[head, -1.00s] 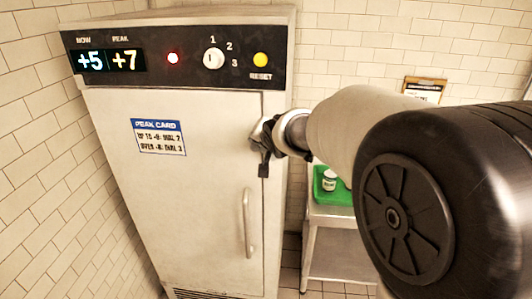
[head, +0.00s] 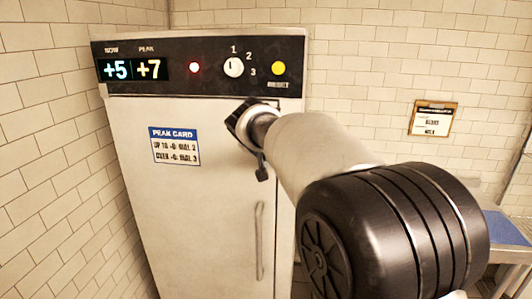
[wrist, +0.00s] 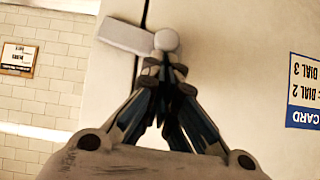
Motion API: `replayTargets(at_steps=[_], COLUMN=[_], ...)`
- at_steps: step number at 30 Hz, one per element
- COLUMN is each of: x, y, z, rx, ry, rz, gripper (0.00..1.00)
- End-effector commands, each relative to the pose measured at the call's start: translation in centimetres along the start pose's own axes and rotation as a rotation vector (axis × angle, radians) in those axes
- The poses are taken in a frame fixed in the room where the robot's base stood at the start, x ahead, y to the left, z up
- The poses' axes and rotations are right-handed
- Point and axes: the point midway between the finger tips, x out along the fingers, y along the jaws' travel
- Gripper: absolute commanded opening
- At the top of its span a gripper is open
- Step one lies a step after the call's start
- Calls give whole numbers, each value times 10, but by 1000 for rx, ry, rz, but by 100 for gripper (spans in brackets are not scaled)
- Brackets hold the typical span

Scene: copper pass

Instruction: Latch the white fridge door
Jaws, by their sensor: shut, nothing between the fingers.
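The white fridge door (head: 190,220) stands flush in its frame in the head view, with a vertical handle (head: 260,240) near its right edge. My gripper (head: 243,124) is in front of the door's upper right part, below the black panel. In the wrist view my gripper (wrist: 166,68) is shut and empty. A pale flat latch bar (wrist: 125,37) with a round knob (wrist: 166,40) lies there, apparently across the door seam. The fingertips are right at the knob; whether they touch it I cannot tell. My arm hides the latch in the head view.
The panel (head: 210,67) shows +5 and +7, a red lamp, a dial and a yellow reset button. A peak card (head: 174,146) is on the door. A tiled wall (head: 60,180) stands close on the left. A clipboard (head: 432,118) hangs at right above a table (head: 508,228).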

Motion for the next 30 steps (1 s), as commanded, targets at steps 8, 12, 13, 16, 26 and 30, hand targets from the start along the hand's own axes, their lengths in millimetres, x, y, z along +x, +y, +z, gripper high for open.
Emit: replayTargets(at_steps=[8,12,13,16,26,30], x=[10,12,12,12,12,12], y=[-10,-12,-13,-14,-15,-14], z=[8,10,11,12,12,12], rx=[-98,-99,-99,-99,-98,-98], ry=[3,4,4,4,4,4], rz=[72,73,73,72,72,72], gripper=[0,0,0,0,0,0])
